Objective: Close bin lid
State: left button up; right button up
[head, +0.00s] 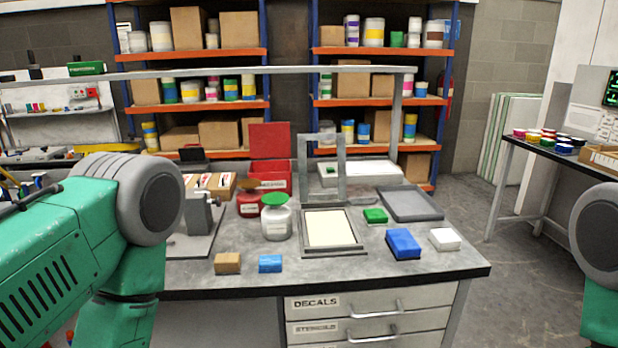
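A red bin (269,180) with a white label stands at the back of the workbench, left of its middle. Its red lid (270,138) is raised upright at the back, so the bin is open. A red jar and a white jar stand in front and hide part of the bin. My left arm fills the lower left and my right arm shows at the right edge. Neither gripper is in the picture.
The white jar (276,222) with a green lid and the red jar (250,204) stand before the bin. A hinged frame (328,165) stands upright to its right. Blocks lie along the front of the workbench (340,268). A cardboard box (224,181) is left of the bin.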

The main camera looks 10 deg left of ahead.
aim_at(268, 140)
jog(key=i+l+u, duration=0.2)
jog(key=l+u, duration=0.15)
jog(key=l, duration=0.6)
jog(key=i+l+u, duration=0.1)
jog(key=l+u, duration=0.25)
jog(key=l, duration=0.6)
jog(key=l+u, duration=0.35)
jog(key=l, duration=0.65)
jog(key=i+l+u, duration=0.15)
jog(key=l+u, duration=0.2)
jog(key=l, duration=0.5)
jog(key=i+l+u, duration=0.1)
jog(key=l+u, duration=0.2)
jog(key=l, duration=0.6)
jog(key=l+u, duration=0.35)
jog(key=l, duration=0.5)
jog(key=i+l+u, duration=0.25)
jog(key=l, duration=0.4)
jog(key=i+l+u, duration=0.25)
jog(key=l, duration=0.4)
jog(key=l+u, duration=0.25)
jog(key=l, duration=0.45)
jog(key=i+l+u, duration=0.25)
jog(key=l, duration=0.5)
jog(key=i+l+u, duration=0.35)
jog(key=l, duration=0.3)
jog(key=i+l+u, duration=0.2)
jog(key=l, duration=0.15)
jog(key=l+u, duration=0.2)
jog(key=l, duration=0.2)
